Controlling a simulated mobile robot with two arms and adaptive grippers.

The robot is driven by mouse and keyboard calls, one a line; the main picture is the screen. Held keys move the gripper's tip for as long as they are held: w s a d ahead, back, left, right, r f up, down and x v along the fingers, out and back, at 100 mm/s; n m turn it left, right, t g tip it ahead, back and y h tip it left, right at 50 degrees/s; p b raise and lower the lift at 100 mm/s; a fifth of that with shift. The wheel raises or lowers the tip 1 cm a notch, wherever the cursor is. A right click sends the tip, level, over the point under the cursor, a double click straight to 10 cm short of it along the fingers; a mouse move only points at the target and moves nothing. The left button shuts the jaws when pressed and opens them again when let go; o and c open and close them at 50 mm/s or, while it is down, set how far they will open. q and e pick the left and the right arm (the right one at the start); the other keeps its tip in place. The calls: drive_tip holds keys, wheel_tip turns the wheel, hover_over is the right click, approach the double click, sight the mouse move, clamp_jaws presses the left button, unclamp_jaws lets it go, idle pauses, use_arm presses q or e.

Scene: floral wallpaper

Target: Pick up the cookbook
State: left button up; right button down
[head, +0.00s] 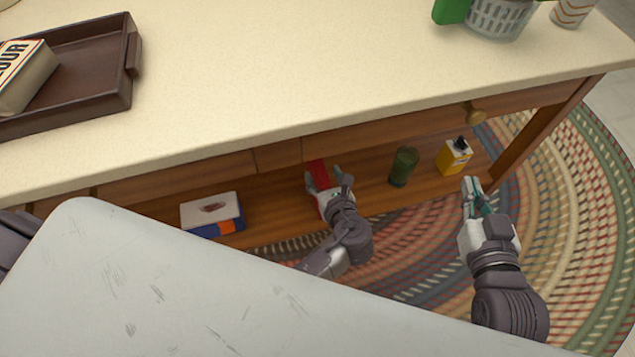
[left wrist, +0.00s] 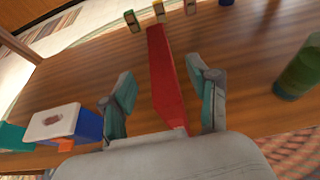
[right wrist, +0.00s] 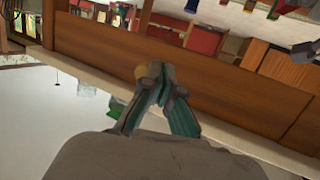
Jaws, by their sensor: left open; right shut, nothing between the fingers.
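The cookbook appears to be the red, narrow book (left wrist: 165,75) on the wooden lower shelf, with its long edge running away from the camera in the left wrist view. In the head view the red book (head: 318,172) is partly hidden by my left gripper (head: 329,183). My left gripper is open, and in the left wrist view its fingers (left wrist: 165,100) stand on either side of the book's near end, with gaps showing. My right gripper (head: 472,190) is shut and empty, outside the table's front at the right. Its closed fingers also show in the right wrist view (right wrist: 155,85).
On the lower shelf (head: 270,225) a white-topped box (head: 212,212) stands left of the book; a green jar (head: 403,166) and a yellow bottle (head: 454,157) stand to its right. The countertop (head: 300,70) overhangs the shelf. A brown tray (head: 90,65) sits on top.

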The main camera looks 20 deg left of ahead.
sight(318, 164)
use_arm(q)
drive_tip(key=shift+w+a+f, duration=0.25)
drive_tip(key=shift+w+a, duration=0.05)
drive_tip(key=shift+w, duration=0.15)
drive_tip(key=b+x, duration=0.2)
drive_tip(key=x, duration=0.2)
drive_tip(key=shift+w+a+b, duration=0.25)
drive_tip(key=shift+w+b, duration=0.1)
drive_tip(key=shift+w, duration=0.1)
use_arm(e)
wheel_tip(318, 164, up, 12)
drive_tip(key=a+t+y, duration=0.1)
drive_tip(key=t+y, duration=0.1)
drive_tip(key=t, duration=0.5)
drive_tip(key=shift+s+a+f+t+y, duration=0.2)
drive_tip(key=shift+s+a+t+y, duration=0.1)
drive_tip(key=shift+s+t+y, duration=0.1)
use_arm(q)
clamp_jaws()
drive_tip(key=shift+r, duration=0.1)
